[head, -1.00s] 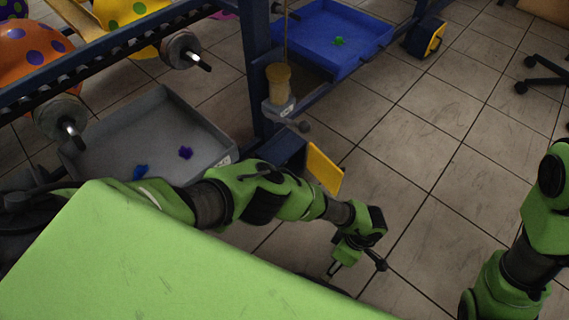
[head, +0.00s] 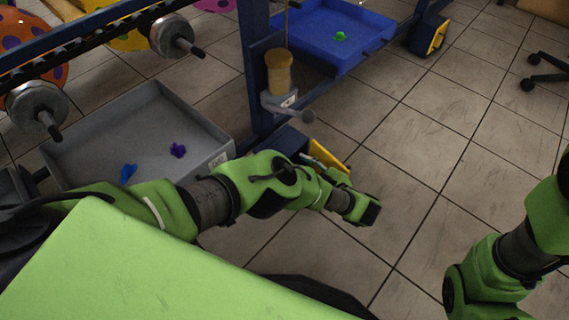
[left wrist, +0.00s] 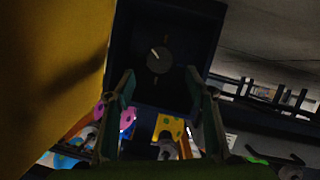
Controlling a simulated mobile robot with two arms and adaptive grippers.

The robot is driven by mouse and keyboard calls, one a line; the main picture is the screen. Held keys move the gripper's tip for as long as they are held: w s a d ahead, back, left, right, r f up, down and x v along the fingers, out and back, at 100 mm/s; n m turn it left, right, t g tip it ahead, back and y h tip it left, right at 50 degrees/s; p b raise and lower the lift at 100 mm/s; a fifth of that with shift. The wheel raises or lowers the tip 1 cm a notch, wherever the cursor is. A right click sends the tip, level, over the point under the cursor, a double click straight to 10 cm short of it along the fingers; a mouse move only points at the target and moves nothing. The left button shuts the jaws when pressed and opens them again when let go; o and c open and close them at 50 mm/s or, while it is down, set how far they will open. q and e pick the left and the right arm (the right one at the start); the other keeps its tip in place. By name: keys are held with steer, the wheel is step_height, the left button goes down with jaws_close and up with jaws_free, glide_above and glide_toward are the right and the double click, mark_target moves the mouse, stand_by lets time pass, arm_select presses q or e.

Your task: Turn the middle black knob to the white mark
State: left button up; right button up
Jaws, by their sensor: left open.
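The black knob (left wrist: 160,60) shows in the left wrist view on the face of a dark box (left wrist: 176,22). A short pale line on the knob points to the upper left; faint marks around it are too dim to read. My left gripper (left wrist: 160,76) is open, its two fingers on either side of the knob and below it in the picture, not visibly touching it. In the head view the dark blue box (head: 284,143) with a yellow flap (head: 328,156) stands by the rack post, with my left wrist beside it. The knob is hidden there. My right gripper is out of frame.
A grey tray (head: 215,160) holds a blue and a purple piece. A blue tray (head: 380,40) holds a green piece. Another box with a yellow flap (head: 438,37) stands farther back. A rack post (head: 257,65) rises behind my left arm.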

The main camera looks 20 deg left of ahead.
arm_select(q)
steer(key=b+x, duration=0.2)
steer(key=x, duration=0.5)
steer(key=c, duration=1.1)
